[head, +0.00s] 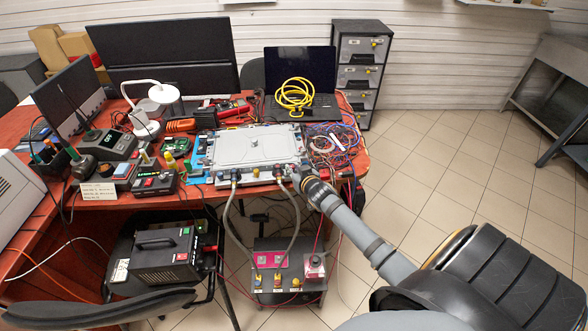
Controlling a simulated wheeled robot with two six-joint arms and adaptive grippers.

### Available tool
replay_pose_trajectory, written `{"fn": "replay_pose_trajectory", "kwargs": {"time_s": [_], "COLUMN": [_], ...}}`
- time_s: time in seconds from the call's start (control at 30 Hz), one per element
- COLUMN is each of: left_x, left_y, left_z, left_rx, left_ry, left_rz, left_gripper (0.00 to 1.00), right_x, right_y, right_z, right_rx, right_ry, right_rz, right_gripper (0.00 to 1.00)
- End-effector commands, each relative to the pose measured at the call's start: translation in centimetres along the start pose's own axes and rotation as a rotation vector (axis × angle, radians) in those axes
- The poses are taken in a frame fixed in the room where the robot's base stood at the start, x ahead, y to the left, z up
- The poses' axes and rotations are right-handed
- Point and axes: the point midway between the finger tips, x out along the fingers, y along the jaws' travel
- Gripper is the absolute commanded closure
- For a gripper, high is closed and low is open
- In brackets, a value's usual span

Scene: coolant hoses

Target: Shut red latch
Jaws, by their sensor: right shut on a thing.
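A flat grey metal unit (252,148) lies on the red-brown table, with hose ports along its front side. A grey hose (232,212) hangs from its front left port. A second grey hose (296,222) hangs from the front right port, and the red latch (279,171) is at that port, very small in this view. My right gripper (297,174) reaches in from the lower right and is at the unit's front right corner, shut on the latch. Its fingers hide most of the contact, so the latch's exact angle cannot be told. My left gripper is not in view.
A grey box with coloured connectors (285,270) stands below the table edge, joined to the hoses. A black power unit (160,258) is at the lower left. Tangled wires (335,143) lie right of the unit. The tiled floor (455,165) at right is clear.

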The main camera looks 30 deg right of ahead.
Motion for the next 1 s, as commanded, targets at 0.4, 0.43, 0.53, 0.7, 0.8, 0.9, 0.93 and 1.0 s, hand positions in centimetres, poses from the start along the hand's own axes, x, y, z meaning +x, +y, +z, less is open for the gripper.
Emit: {"fn": "replay_pose_trajectory", "kwargs": {"time_s": [0.4,0.43,0.53,0.7,0.8,0.9,0.93,1.0], "left_x": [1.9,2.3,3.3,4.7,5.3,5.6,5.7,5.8], "left_y": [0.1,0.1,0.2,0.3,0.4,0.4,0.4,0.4], "left_z": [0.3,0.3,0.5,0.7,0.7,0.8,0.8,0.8], "left_rx": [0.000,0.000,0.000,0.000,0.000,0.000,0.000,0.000], "left_ry": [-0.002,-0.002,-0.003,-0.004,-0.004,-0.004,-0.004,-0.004], "left_rz": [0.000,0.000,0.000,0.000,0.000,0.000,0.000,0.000], "left_gripper": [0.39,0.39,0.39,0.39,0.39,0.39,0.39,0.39], "right_x": [0.3,0.3,0.4,0.4,0.3,0.3,0.3,0.3], "right_y": [-0.6,-0.7,-0.7,-0.9,-0.9,-0.9,-0.9,-0.9], "right_z": [0.3,0.4,0.4,0.2,0.1,0.0,0.0,0.0], "right_rx": [0.102,0.110,0.135,0.171,0.185,0.194,0.196,0.201], "right_ry": [0.003,0.003,0.002,0.002,0.002,0.002,0.002,0.000], "right_rz": [0.231,0.250,0.312,0.399,0.436,0.462,0.468,0.479], "right_gripper": [1.00,1.00,1.00,1.00,1.00,1.00,1.00,1.00]}}
